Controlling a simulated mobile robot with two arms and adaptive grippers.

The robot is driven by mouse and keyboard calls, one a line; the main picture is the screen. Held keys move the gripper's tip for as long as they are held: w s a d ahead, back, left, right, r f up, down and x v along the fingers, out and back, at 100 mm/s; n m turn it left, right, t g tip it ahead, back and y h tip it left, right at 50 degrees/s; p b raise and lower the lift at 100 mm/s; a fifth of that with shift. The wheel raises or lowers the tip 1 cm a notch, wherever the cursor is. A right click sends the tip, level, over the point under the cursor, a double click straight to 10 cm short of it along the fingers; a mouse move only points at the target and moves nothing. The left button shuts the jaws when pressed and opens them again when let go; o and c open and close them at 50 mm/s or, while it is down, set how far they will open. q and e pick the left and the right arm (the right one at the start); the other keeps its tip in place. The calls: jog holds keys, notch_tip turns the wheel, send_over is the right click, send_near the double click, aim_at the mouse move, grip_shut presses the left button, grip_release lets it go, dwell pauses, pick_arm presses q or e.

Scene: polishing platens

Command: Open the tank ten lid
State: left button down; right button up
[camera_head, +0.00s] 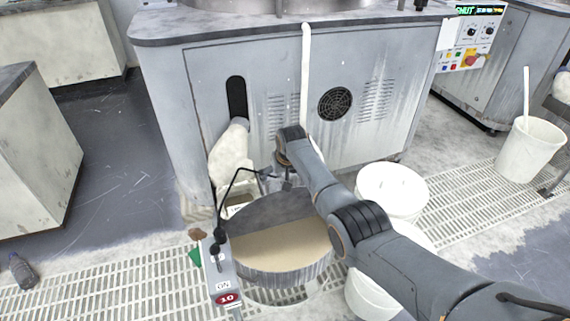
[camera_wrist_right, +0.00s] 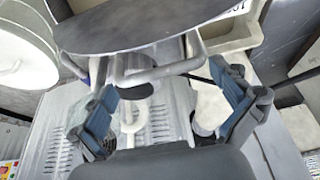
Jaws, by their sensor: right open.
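Tank ten (camera_head: 285,278) is a round grey tank with a red "10" tag on the panel at its left. A dark grey half-disc lid (camera_head: 268,207) lies over its far half. The near half is open and shows a beige surface. In the right wrist view the dark lid (camera_wrist_right: 150,22) fills the top, with bent metal tubing (camera_wrist_right: 150,75) just below its edge. My right gripper (camera_head: 283,180) is at the tank's far side, partly hidden by my arm. In the right wrist view its blue-padded fingers (camera_wrist_right: 168,108) are wide apart and hold nothing. My left gripper is out of view.
A large grey polishing machine (camera_head: 235,60) stands close behind the tank. White buckets (camera_head: 392,190) stand right of it, partly behind my arm. A thin black arm (camera_head: 238,178) rises at the tank's left. Another white bucket (camera_head: 528,150) stands far right. Floor at left is mostly clear.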

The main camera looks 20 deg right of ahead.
jog(key=v, duration=1)
jog(key=shift+s, duration=0.15)
jog(key=s+d+f+n+g, duration=0.1)
jog(key=s+f, duration=2.5)
jog(key=f, duration=0.4)
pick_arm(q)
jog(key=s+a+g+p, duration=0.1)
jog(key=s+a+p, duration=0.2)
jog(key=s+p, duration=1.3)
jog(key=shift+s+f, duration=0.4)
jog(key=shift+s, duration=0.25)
pick_arm(e)
jog(key=s+d+f+g, duration=0.1)
jog(key=s+f, duration=0.2)
jog(key=s, duration=1.4)
jog(key=s+d+f+n+g, duration=0.1)
jog(key=s+f, duration=0.2)
jog(key=s, duration=1.5)
jog(key=shift+s+d+f, duration=0.3)
jog(key=shift+s+f, duration=0.05)
